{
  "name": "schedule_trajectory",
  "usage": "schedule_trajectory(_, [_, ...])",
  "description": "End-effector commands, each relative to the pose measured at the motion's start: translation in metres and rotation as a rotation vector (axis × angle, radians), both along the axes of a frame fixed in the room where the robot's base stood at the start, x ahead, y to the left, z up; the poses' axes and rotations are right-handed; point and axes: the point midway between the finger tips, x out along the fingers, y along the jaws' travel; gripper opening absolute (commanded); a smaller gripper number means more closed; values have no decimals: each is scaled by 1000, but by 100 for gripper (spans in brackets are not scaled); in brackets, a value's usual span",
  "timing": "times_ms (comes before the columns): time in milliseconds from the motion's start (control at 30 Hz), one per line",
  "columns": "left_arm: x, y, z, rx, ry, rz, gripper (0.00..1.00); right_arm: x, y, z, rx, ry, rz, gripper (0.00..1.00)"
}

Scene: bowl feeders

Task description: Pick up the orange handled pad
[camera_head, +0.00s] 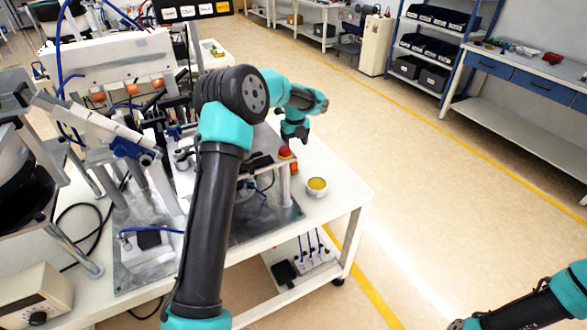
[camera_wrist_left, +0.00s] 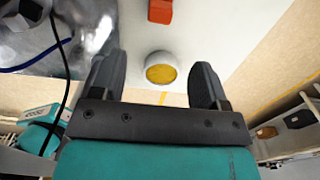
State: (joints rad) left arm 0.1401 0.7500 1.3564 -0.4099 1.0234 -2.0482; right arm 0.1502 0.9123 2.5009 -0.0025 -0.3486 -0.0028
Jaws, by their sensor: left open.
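A small orange-red piece (camera_head: 294,168) stands at the right edge of the metal fixture on the white table, just below a round red knob (camera_head: 285,152). An orange block (camera_wrist_left: 160,11) shows at the top edge of the left wrist view, partly cut off. I cannot tell which of these is the handled pad. My left gripper (camera_head: 302,138) hangs above the table, beyond the orange piece in the head view. My right gripper is not seen.
A white cup with yellow contents (camera_head: 317,187) stands near the table's right edge; it shows again in the left wrist view (camera_wrist_left: 161,69). Metal fixtures and feeder machinery crowd the left side.

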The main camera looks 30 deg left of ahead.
Motion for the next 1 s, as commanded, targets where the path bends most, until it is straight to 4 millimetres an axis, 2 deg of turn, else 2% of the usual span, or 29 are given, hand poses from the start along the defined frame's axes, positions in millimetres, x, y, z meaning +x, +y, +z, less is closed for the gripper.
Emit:
schedule_trajectory(100, [-1, -1, -22, -2, 3, 0, 68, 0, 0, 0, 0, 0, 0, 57])
schedule_trajectory(400, [0, 0, -70, -1, 2, 0, 68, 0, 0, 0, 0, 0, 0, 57])
schedule_trajectory(533, [0, 0, -79, -1, 1, 0, 68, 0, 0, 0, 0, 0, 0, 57])
schedule_trajectory(867, [0, 0, -80, -1, 1, 1, 68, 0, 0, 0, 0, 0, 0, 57])
schedule_trajectory(1000, [-1, 0, -89, -1, 2, 1, 68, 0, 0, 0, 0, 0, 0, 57])
